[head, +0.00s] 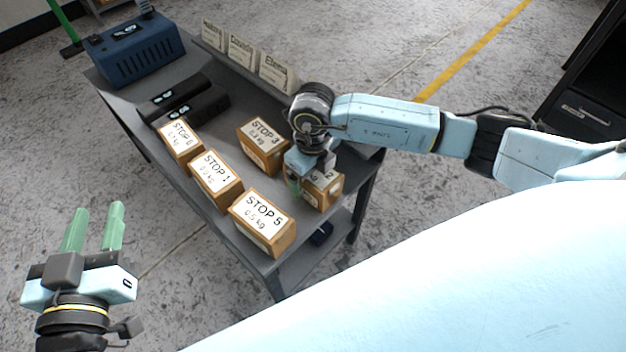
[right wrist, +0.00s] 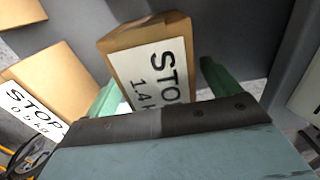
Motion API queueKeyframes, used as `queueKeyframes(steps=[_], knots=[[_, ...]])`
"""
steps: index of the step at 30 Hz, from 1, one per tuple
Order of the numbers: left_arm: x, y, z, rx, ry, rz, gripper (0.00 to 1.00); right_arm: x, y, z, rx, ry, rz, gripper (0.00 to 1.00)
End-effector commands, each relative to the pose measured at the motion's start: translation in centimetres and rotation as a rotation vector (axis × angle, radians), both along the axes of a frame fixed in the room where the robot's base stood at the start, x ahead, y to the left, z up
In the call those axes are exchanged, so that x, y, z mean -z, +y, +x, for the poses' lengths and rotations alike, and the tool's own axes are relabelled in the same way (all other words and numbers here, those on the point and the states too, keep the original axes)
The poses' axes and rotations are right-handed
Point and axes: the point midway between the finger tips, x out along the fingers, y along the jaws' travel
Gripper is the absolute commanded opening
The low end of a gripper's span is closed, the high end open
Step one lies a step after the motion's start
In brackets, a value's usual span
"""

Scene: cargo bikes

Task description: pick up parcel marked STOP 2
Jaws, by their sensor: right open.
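The parcel (head: 324,195) under my right gripper is a small brown box with a white label. In the head view a "2" shows at the label's edge and the gripper hides the rest. My left gripper (head: 94,224) is open and empty, off the table at the lower left.
Parcels STOP 3 (head: 263,145), STOP 1 (head: 216,178), STOP 5 (head: 263,222) and another (head: 180,140) stand close by on the grey table (head: 205,215). Black trays (head: 190,100), a blue box (head: 133,48) and name cards (head: 240,52) are farther back.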

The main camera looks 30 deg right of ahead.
Motion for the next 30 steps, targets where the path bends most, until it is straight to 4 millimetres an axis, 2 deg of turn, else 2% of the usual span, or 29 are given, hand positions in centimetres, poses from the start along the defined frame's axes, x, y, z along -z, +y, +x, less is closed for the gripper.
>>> queueKeyframes(steps=[9,27,30], knots=[[-0.43,-0.10,0.04,0.002,-0.023,-0.007,0.36,0.18,0.00,0.00,0.000,0.000,0.000,0.89],[-0.37,-0.07,0.05,0.001,-0.020,-0.005,0.36,0.17,0.01,0.00,0.000,0.000,0.000,0.11],[-0.36,-0.07,0.05,0.001,-0.020,-0.005,0.36,0.16,0.01,0.00,0.000,0.000,0.000,0.00]])
